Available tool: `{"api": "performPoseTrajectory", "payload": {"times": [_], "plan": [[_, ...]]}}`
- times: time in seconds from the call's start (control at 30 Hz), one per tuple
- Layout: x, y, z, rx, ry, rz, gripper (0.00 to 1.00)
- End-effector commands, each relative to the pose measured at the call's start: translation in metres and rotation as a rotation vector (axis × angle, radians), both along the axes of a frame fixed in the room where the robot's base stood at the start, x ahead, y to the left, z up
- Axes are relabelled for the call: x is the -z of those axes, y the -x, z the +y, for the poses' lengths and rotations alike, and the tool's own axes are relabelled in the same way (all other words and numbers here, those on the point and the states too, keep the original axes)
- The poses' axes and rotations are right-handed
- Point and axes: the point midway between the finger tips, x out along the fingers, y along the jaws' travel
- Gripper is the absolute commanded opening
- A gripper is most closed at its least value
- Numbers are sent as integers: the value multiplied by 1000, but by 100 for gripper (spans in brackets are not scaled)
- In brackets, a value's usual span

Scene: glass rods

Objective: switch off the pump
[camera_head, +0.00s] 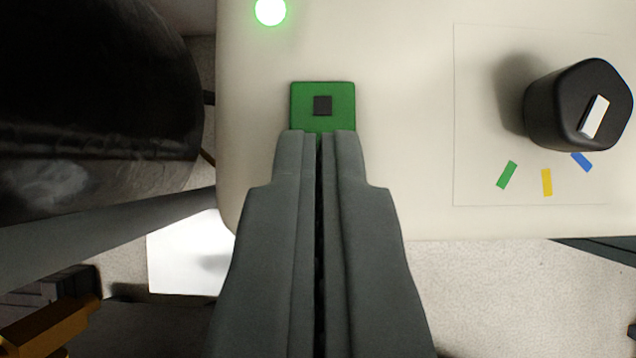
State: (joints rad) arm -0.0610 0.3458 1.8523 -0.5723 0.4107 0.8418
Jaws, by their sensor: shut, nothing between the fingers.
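The pump panel (400,60) is a cream-white surface. On it is a green square button (342,118) with a small dark square (322,105) in its middle. A round green lamp (270,11) glows at the top left of the panel. My gripper (319,135) is shut and empty. Its fingertips cover the lower edge of the green button; I cannot tell whether they touch it.
A black knob (560,105) with a white mark stands at the right of the panel, above green (507,175), yellow (547,182) and blue (582,162) marks. A large dark rounded object (95,90) is at the left. Speckled floor (480,290) shows below the panel.

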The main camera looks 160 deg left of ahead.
Motion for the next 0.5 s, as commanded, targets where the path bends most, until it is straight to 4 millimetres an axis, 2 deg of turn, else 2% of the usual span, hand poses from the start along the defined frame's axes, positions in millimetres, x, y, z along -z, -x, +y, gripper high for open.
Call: {"api": "performPoseTrajectory", "payload": {"times": [0.2,0.5], "plan": [[20,4,2,-1,0,-1,0],[25,4,2,0,-1,-3,0]]}}
